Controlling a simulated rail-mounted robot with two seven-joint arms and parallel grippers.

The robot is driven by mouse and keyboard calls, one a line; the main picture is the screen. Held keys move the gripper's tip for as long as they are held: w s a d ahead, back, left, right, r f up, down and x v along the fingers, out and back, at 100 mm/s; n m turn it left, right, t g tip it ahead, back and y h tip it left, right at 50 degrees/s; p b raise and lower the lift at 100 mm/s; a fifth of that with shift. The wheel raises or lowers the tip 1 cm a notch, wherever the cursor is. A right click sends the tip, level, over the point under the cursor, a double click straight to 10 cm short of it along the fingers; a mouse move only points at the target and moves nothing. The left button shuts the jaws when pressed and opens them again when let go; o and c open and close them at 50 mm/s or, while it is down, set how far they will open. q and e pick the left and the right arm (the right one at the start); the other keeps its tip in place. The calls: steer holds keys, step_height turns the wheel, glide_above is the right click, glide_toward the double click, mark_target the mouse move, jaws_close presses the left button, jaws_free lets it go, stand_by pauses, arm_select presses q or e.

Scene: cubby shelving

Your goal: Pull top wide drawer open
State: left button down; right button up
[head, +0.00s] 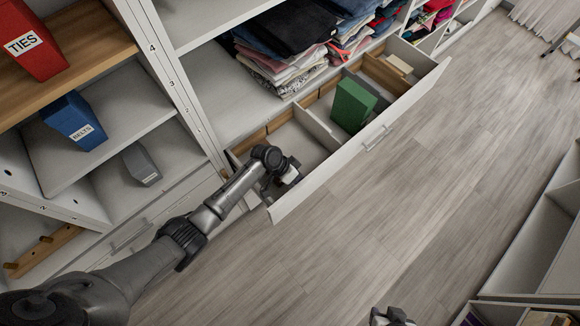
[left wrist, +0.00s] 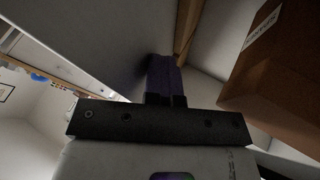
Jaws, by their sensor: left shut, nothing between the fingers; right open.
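The wide drawer (head: 345,157) under the shelf of folded clothes stands pulled out from the unit. Its front panel carries a bar handle (head: 377,138). Inside are dividers and a green box (head: 352,104). My left gripper (head: 290,178) is at the drawer's left end, close behind the front panel and away from the handle. In the left wrist view its fingers (left wrist: 165,80) are together and empty beside a pale panel; I cannot tell whether they touch it. My right gripper (head: 391,316) shows only partly at the bottom edge, open and far from the drawer.
A red TIES box (head: 32,42), a blue BELTS box (head: 74,121) and a grey box (head: 141,163) sit in cubbies at left. A brown labelled box (left wrist: 285,85) is close to my left gripper's right. Clear wooden floor (head: 430,200) lies before the drawer. White shelving (head: 545,240) stands at right.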

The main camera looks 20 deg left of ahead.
arm_select(q)
steer(key=s+d+p, duration=0.2)
steer(key=s+d, duration=0.1)
steer(key=d, duration=0.4)
steer(key=s+d+p, duration=0.2)
steer(key=s+d, duration=0.1)
steer(key=d, duration=0.4)
steer(key=shift+s+p, duration=0.4)
steer(key=shift+d, duration=0.15)
